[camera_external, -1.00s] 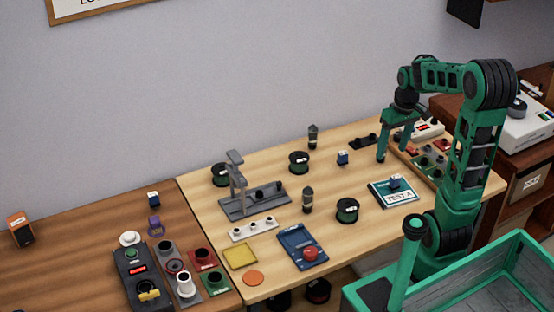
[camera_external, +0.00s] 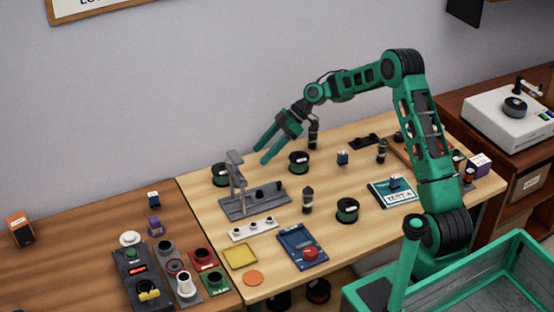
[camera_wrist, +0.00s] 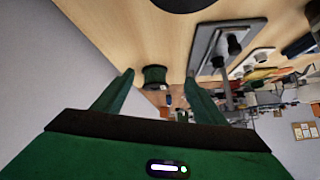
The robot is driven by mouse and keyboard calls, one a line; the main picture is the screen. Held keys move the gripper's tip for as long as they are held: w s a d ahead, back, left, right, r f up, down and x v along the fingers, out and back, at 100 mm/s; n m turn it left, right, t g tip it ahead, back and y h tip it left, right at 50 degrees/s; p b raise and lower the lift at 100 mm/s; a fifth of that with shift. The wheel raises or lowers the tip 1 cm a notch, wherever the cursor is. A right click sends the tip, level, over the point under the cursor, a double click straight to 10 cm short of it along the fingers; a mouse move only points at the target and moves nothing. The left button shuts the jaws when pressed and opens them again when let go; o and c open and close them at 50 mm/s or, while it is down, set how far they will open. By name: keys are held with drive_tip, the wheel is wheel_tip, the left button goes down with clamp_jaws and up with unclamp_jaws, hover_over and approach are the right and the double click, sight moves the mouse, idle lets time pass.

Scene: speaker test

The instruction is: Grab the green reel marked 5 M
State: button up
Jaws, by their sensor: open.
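Several dark reels with green rims stand on the light wooden table: one reel (camera_external: 221,175) at the back left beside the grey stand, one reel (camera_external: 299,163) at the back middle, and one reel (camera_external: 347,211) nearer the front. Their labels are too small to read, so I cannot tell which says 5 M. My gripper (camera_external: 262,155) is open and empty, in the air near the back wall, pointing down-left. In the wrist view, a green reel (camera_wrist: 155,77) appears between my open fingertips (camera_wrist: 160,78), some distance beyond them.
The grey stand (camera_external: 240,207) rises beside the back-left reel. A dark cylinder (camera_external: 313,136) stands close to my gripper. A blue tray (camera_external: 302,250) and a white strip with knobs (camera_external: 253,229) lie toward the front. The wall is close behind.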

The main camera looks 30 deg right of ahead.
sight(213, 183)
drive_tip(key=w+a+n+y, duration=0.1)
drive_tip(key=a, duration=0.2)
drive_tip(key=w+a+f+n+y, duration=0.1)
drive_tip(key=a, duration=0.1)
drive_tip(key=w+a+f+n+y, duration=0.1)
drive_tip(key=a+y, duration=0.1)
drive_tip(key=a, duration=0.1)
drive_tip(key=shift+a+f+n+g, duration=0.1)
drive_tip(key=shift+a+n+g, duration=0.2)
drive_tip(key=shift+g, duration=0.1)
drive_tip(key=x, duration=0.4)
drive_tip(key=shift+a+f, duration=0.1)
drive_tip(key=shift+a, duration=0.25)
drive_tip(key=shift+x, duration=3.1)
drive_tip(key=shift+s+d+f, duration=0.1)
drive_tip(key=shift+d, duration=0.05)
drive_tip(key=shift+c, duration=0.2)
drive_tip(key=c, duration=0.8)
